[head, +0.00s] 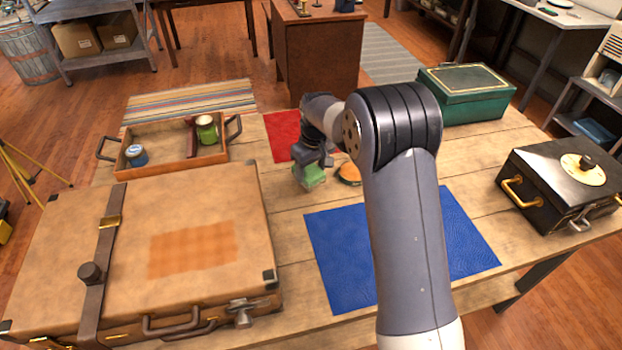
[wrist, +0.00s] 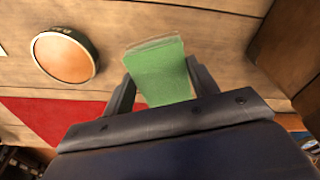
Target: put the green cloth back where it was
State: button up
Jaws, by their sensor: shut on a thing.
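The green cloth (head: 312,175) is a small folded block. It is between the fingers of my gripper (head: 313,163), low over the wooden table just in front of the red mat (head: 281,134). In the wrist view my gripper (wrist: 160,76) is shut on the cloth (wrist: 158,70), with a finger on each side and the cloth's far end sticking out past the tips. I cannot tell whether the cloth touches the table. A round tin with an orange-brown top (head: 348,174) stands just right of it, partly hidden by my arm; it also shows in the wrist view (wrist: 66,56).
A tan suitcase (head: 130,220) with an orange checked patch fills the left front. Behind it is a handled wooden tray (head: 165,161) with a blue jar and a green jar. A blue mat (head: 340,250) lies in front; a green box (head: 465,95) and black case (head: 550,190) stand right.

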aim_at(312, 173)
jog(key=shift+f, duration=1.9)
jog(key=shift+f, duration=0.25)
jog(key=o, duration=0.9)
jog(key=shift+r, duration=0.1)
jog(key=r, duration=0.8)
jog(key=s+d+r, duration=0.1)
jog(key=r, duration=0.3)
jog(key=shift+s+r, duration=0.1)
